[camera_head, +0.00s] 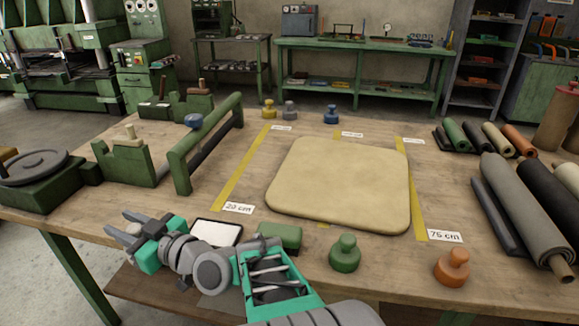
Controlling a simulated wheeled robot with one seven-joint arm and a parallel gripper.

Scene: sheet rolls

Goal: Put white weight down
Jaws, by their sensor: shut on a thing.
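My gripper (124,224) is at the lower left, its fingers pointing left, low over the near part of the table. It is shut on a small pale thing, likely the white weight, which is mostly hidden between the fingers. Whether it touches the table I cannot tell. Other knobbed weights stand upright: green (345,254) and orange (452,268) near the front edge, yellow (268,109), grey (289,110) and blue (332,115) along the back.
A beige sheet (340,185) lies mid-table between yellow strips with labels "25 cm" (238,208) and "75 cm" (445,236). Sheet rolls (525,215) lie at right. Green fixtures (205,145) stand at left. A white-topped device (216,232) and green block (280,236) are beside my arm.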

